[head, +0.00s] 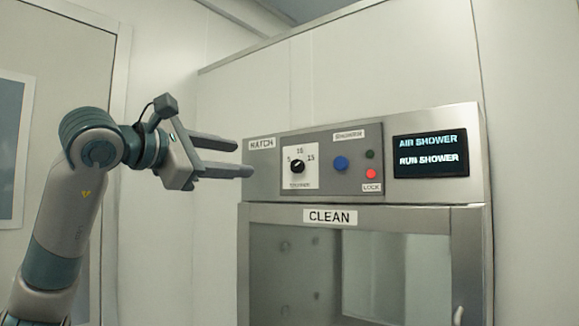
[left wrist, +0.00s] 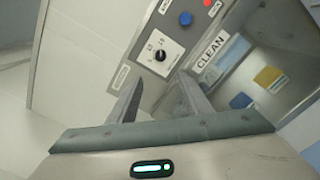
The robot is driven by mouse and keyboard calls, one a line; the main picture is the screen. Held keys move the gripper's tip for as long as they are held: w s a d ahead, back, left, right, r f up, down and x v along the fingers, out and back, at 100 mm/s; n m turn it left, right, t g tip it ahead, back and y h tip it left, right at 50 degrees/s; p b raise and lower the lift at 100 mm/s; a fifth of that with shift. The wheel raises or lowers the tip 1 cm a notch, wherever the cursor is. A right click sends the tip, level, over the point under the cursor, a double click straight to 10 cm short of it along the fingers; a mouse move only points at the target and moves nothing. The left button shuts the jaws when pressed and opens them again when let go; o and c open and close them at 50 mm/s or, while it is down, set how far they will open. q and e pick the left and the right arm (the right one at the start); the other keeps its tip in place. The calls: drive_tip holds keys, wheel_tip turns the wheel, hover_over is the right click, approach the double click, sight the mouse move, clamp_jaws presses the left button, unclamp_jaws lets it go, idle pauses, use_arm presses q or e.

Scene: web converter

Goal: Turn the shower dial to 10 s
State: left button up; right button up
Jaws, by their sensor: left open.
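The shower dial (head: 297,167) is a round black knob on a white plate marked 5, 10 and 15, on the grey control panel above the hatch. Its exact pointer setting is too small to tell. My left gripper (head: 246,158) is open and empty just left of the dial, its fingers pointing right toward the panel. In the left wrist view the dial (left wrist: 160,55) shows beyond and between the open fingertips (left wrist: 160,79), apart from them. My right gripper is not in view.
A blue button (head: 340,163), a dark green light (head: 370,154) and a red light (head: 371,174) sit right of the dial. A display (head: 430,155) reads AIR SHOWER, RUN SHOWER. Below is the hatch's glass door, under a CLEAN label (head: 330,216).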

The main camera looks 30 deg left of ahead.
use_arm(q)
drive_tip(key=shift+w, duration=0.15)
drive_tip(key=p, duration=0.2)
approach(295, 166)
drive_tip(key=w, duration=0.1)
drive_tip(key=w+p, duration=0.1)
drive_tip(key=w, duration=0.4)
drive_tip(key=shift+w+d, duration=0.2)
drive_tip(key=shift+w, duration=0.75)
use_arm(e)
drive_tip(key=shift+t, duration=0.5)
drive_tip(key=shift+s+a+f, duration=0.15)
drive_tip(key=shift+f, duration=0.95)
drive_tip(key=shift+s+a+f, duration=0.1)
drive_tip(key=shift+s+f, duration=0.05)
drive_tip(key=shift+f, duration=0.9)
use_arm(q)
drive_tip(key=c, duration=1.1)
